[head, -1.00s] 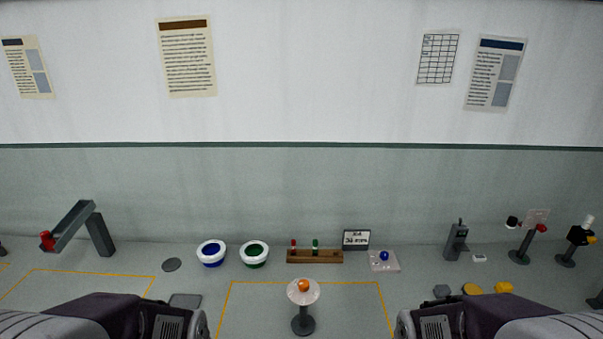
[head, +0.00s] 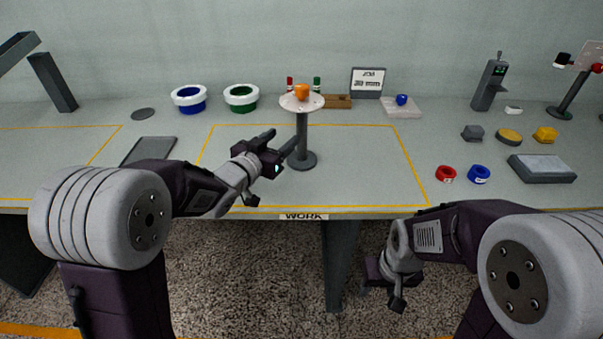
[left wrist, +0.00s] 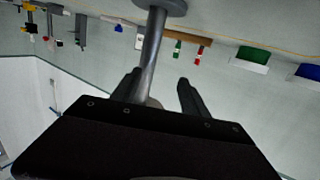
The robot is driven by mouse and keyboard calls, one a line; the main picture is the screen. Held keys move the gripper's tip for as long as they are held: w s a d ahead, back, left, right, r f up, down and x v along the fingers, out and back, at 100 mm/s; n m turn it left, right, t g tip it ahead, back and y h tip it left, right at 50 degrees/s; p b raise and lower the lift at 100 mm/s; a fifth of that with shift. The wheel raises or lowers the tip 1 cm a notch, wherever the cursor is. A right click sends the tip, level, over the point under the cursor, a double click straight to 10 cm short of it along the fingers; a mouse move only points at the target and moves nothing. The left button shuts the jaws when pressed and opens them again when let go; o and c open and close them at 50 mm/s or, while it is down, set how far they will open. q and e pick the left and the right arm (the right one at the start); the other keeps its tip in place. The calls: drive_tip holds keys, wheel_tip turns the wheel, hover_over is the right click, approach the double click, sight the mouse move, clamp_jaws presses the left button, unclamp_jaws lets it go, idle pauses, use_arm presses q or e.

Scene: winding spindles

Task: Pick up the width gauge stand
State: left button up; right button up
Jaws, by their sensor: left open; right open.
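The stand at the middle of the bench, which I take as the width gauge stand (head: 302,130), is a dark grey post on a round base with a pale speckled disc on top. It is upright, with an orange piece (head: 301,92) on the disc. My left gripper (head: 284,135) is open just left of the post, its fingers pointing at it. In the left wrist view the post (left wrist: 153,45) runs upside down between the open fingers (left wrist: 158,80), closer to the left one. I cannot tell whether they touch. My right gripper (head: 382,285) is open and empty below the bench's front edge.
The marked work area around the stand is mostly clear.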

sight(302, 133)
use_arm(q)
drive_tip(key=shift+w+d+f+m+h+b, duration=0.1)
drive_tip(key=shift+d+f+m+h+b, duration=0.3)
drive_tip(key=shift+d+f+h+b, duration=0.35)
drive_tip(key=shift+d+r+h, duration=0.25)
drive_tip(key=shift+d+r, duration=0.2)
drive_tip(key=b+x, duration=0.1)
drive_tip(key=x, duration=0.8)
drive_tip(key=shift+a+f, duration=0.15)
drive_tip(key=shift+t, duration=0.3)
use_arm(e)
wheel_tip(302, 133, down, 5)
drive_tip(key=shift+r, duration=0.1)
use_arm(q)
clamp_jaws()
